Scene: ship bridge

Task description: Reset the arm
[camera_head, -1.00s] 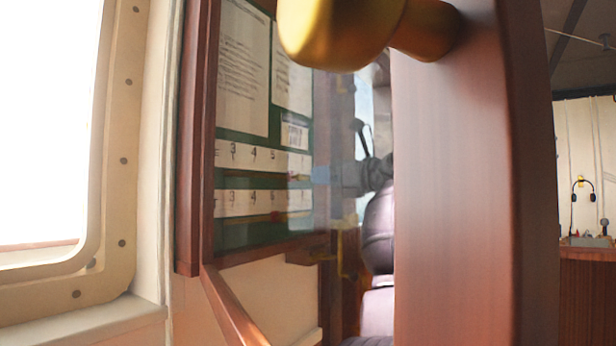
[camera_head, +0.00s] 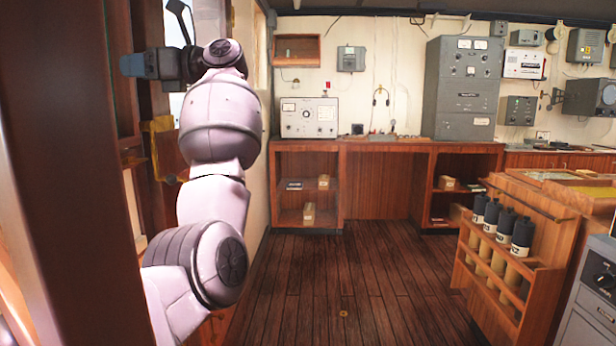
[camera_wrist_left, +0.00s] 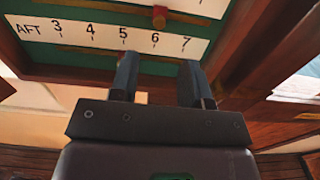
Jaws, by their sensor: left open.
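My left arm (camera_head: 222,120) is raised at the left of the head view, bent at the elbow, with pale pink links. Its left gripper (camera_head: 132,65) is at the upper left, beside a dark wooden door edge. In the left wrist view the two dark fingers of the left gripper (camera_wrist_left: 158,75) are apart, with nothing between them. They point at a green board with a white numbered scale (camera_wrist_left: 100,36) marked AFT and have red sliders near it. Whether the fingertips touch the board cannot be told. My right gripper is not in view.
A dark wooden door or post (camera_head: 60,150) stands close at the left. The plank floor (camera_head: 330,285) ahead is clear. A wooden rack with several dark bottles (camera_head: 522,235) stands at the right. A desk with radio equipment (camera_head: 310,117) lines the far wall.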

